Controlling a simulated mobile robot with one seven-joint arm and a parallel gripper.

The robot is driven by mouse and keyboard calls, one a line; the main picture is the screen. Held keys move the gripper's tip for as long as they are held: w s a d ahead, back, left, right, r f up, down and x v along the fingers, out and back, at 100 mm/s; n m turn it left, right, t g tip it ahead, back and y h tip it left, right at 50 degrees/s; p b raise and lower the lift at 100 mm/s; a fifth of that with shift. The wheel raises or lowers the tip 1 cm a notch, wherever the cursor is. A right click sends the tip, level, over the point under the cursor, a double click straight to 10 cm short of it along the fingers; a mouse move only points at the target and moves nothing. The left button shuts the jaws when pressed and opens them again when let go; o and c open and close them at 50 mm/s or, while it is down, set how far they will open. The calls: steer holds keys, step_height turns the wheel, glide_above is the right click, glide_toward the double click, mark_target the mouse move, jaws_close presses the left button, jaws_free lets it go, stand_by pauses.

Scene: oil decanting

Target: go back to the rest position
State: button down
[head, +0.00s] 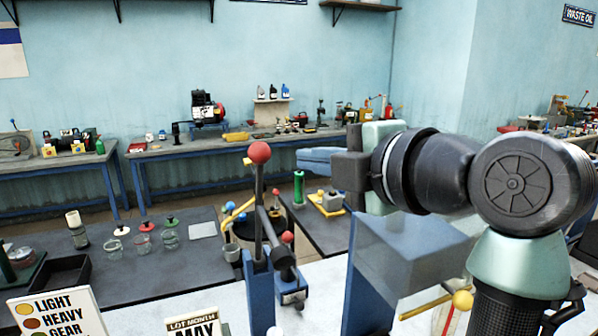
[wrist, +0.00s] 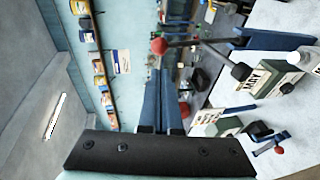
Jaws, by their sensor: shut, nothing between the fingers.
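My gripper (head: 302,159) points left in the head view, raised above the benches. Its blue fingers are together and hold nothing. In the wrist view the two blue fingers (wrist: 164,74) lie side by side with no object between them. A lever with a red ball knob (head: 260,152) stands upright left of and in front of the fingers in the head view. The same red knob (wrist: 159,46) shows just beyond the fingertips in the wrist view, and I cannot tell the exact gap.
A dark mat (head: 120,290) holds several small jars with coloured lids. A black tray (head: 58,276) and sign cards, one reading LIGHT HEAVY GEAR (head: 55,315), stand at the front left. A blue-framed workbench (head: 205,146) with tools runs along the back wall.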

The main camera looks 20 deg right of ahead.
steer(key=s+a+r+m+t+h, duration=0.3)
steer(key=s+a+r+m+t, duration=0.9)
steer(key=a+m, duration=0.4)
steer(key=s+r+m, duration=0.1)
steer(key=r+m, duration=0.1)
steer(key=m, duration=0.2)
stand_by(0.9)
